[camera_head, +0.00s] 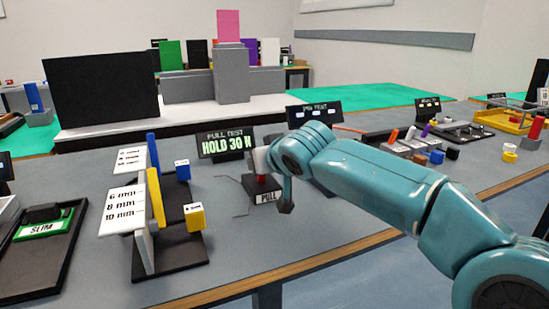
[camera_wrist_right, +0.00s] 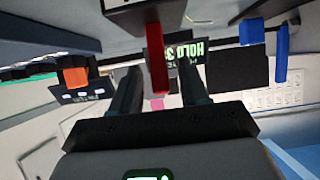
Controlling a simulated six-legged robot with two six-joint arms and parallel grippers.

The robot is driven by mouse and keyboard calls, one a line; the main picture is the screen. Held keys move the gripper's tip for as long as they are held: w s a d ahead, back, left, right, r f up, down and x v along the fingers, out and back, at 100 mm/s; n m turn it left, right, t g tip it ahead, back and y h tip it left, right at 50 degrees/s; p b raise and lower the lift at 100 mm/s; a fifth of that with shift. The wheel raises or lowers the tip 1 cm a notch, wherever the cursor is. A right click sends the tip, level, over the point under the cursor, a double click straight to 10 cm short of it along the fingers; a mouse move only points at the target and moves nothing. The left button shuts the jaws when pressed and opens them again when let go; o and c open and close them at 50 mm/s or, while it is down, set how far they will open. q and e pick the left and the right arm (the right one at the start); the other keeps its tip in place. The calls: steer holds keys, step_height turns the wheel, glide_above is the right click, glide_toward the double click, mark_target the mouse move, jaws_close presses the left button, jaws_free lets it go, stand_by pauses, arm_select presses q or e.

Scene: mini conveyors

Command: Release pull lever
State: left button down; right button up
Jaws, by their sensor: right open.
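The pull test station has a small box labelled PULL (camera_head: 267,198) with a red lever (camera_head: 266,181) standing on it. In the right wrist view, which is upside down, the red lever (camera_wrist_right: 156,60) hangs from a dark box at the top. My right gripper (camera_head: 277,178) is at the lever and partly hides it in the head view. In the wrist view its two fingers (camera_wrist_right: 159,72) are apart, with the lever between them and gaps on both sides. The pull test display (camera_head: 226,143) reads HOLD 30 N. My left gripper is out of view.
A gauge stand with 6, 8 and 10 mm marks (camera_head: 125,208) and yellow and blue blocks is left of the lever. A dark tray labelled SLIM (camera_head: 43,230) lies farther left. Another display (camera_head: 315,112) stands behind my right arm. The table front before the PULL box is clear.

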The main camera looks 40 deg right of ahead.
steer(key=p+v, duration=0.2)
steer(key=v, duration=1.3)
steer(key=shift+s, duration=0.35)
steer(key=shift+r, duration=0.1)
